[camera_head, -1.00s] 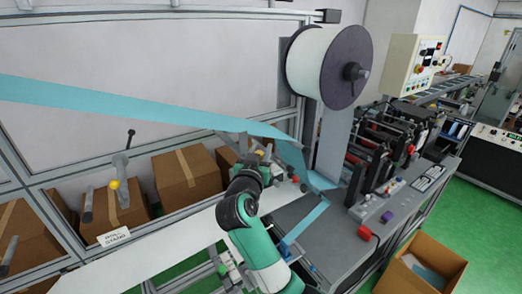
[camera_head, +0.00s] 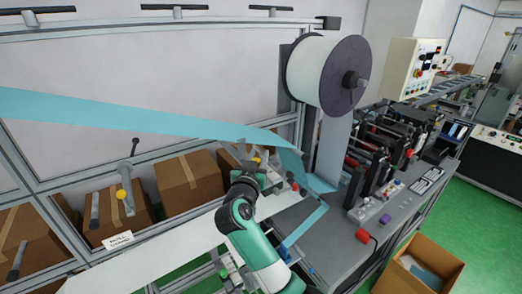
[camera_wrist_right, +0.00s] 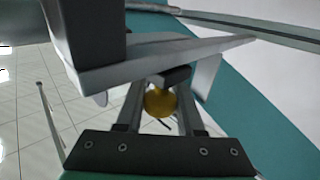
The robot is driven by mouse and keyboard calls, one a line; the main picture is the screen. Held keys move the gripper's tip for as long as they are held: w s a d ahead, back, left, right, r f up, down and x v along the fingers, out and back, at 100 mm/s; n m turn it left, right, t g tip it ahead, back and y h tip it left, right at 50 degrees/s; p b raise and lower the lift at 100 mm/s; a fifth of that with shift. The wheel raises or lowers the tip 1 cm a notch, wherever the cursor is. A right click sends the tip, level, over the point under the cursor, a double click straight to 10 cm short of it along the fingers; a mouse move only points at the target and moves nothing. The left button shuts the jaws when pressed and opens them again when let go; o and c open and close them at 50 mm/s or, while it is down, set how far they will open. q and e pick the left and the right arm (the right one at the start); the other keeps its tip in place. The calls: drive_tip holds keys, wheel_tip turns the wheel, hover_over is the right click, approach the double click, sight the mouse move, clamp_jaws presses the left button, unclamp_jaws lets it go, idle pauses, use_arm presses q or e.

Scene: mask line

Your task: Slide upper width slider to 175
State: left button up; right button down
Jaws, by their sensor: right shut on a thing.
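A slider with a yellow knob (camera_head: 257,160) sits on the machine frame under the teal web, right of the middle in the head view. My right gripper (camera_head: 261,167) is at this knob. In the right wrist view, the yellow knob (camera_wrist_right: 160,102) lies between the two fingers of my right gripper (camera_wrist_right: 161,112), which is shut on it. A grey metal bar (camera_wrist_right: 170,60) crosses just beyond the knob. The slider's scale cannot be read. A second yellow knob (camera_head: 121,194) is on a bracket at the left. My left gripper is not in view.
The teal web (camera_head: 130,118) runs close above my right gripper. A white reel (camera_head: 318,72) hangs to the right. Cardboard boxes (camera_head: 186,184) stand behind the frame, and a white strip (camera_head: 160,243) runs below. An open box (camera_head: 420,268) stands on the green floor.

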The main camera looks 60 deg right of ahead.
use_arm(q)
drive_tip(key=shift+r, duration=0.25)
use_arm(e)
drive_tip(key=shift+w, duration=0.15)
drive_tip(key=c, duration=0.5)
unclamp_jaws()
drive_tip(key=shift+c, duration=0.2)
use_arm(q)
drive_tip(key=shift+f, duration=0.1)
use_arm(e)
drive_tip(key=v, duration=1.1)
drive_tip(key=shift+a, duration=0.25)
